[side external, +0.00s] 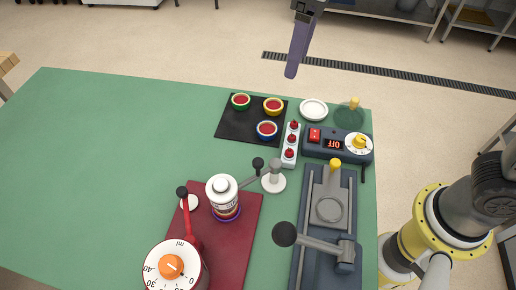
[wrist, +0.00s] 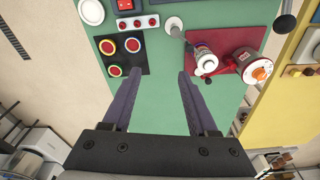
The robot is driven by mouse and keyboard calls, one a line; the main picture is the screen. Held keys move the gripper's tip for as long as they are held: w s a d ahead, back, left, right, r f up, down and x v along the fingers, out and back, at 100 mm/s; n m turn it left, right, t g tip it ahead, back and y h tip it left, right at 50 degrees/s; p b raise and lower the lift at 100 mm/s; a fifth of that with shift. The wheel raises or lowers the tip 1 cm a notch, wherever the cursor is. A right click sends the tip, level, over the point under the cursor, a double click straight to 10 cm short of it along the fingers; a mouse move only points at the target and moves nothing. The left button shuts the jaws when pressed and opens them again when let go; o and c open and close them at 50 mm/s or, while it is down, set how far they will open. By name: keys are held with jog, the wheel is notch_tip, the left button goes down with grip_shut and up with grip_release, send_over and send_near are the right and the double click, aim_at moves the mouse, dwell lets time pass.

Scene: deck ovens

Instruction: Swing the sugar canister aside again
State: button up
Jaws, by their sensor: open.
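A white-capped canister (side external: 222,187), which I take to be the sugar canister, stands on a purple ring on the dark red mat (side external: 247,217). A dark arm with a black knob (side external: 258,163) runs from it to a grey post on a white base (side external: 274,184). The canister also shows in the wrist view (wrist: 204,52), right of my fingers. My gripper (side external: 291,75) is high at the top of the side view, far from the canister. In the wrist view my gripper (wrist: 159,72) has its purple fingers wide apart, with nothing between them.
A slide fixture (side external: 329,235) with a black-knobbed lever and a control box (side external: 337,145) stand at the right. Several coloured cups sit on a black mat (side external: 237,126). The green table's left side (side external: 100,160) is clear.

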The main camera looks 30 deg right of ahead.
jog(key=n+g, duration=0.1)
jog(key=n, duration=0.1)
send_over(258, 161)
notch_tip(258, 161, down, 6)
jog(key=shift+h, duration=0.4)
notch_tip(258, 161, down, 14)
jog(key=shift+r, duration=0.25)
grip_shut()
jog(key=shift+r, duration=0.1)
dwell(0.6)
